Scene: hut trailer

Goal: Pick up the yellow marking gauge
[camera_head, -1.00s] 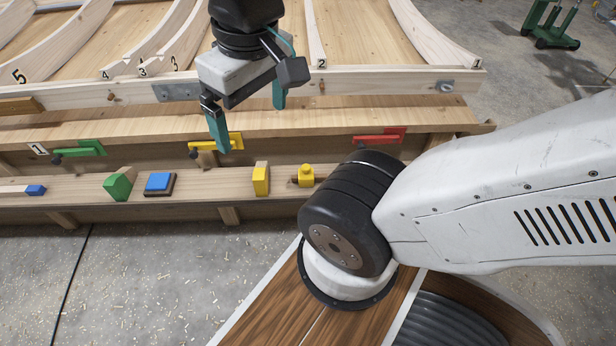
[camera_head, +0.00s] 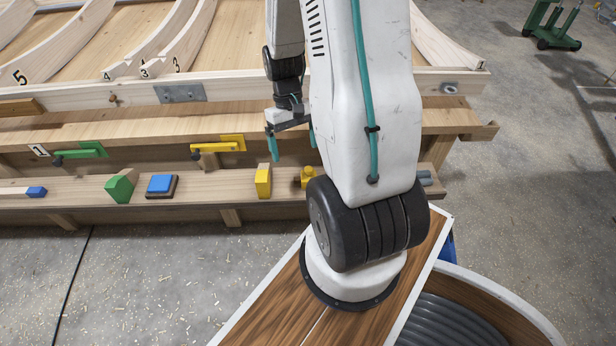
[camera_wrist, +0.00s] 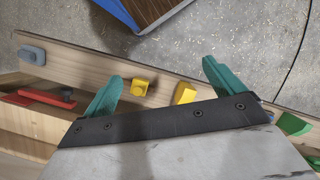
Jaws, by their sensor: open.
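The yellow marking gauge (camera_head: 307,178) appears to be the small yellow block with a raised knob on the lower ledge of the wooden bench, partly hidden behind my arm in the head view. In the wrist view the gauge (camera_wrist: 140,87) shows whole, just beside the left finger and inside the span of the fingers. My gripper (camera_head: 292,146) has teal fingers, spread apart and empty, above the ledge. The gripper (camera_wrist: 163,70) frames the ledge in the wrist view. A plain yellow block (camera_head: 263,181) stands left of the gauge; it also shows in the wrist view (camera_wrist: 185,93).
On the ledge (camera_head: 215,187) stand a green block (camera_head: 119,188) and a blue block (camera_head: 160,184). A yellow clamp (camera_head: 218,147) and a green clamp (camera_head: 80,153) sit above. A red clamp (camera_wrist: 42,97) and grey-blue piece (camera_wrist: 32,54) show in the wrist view.

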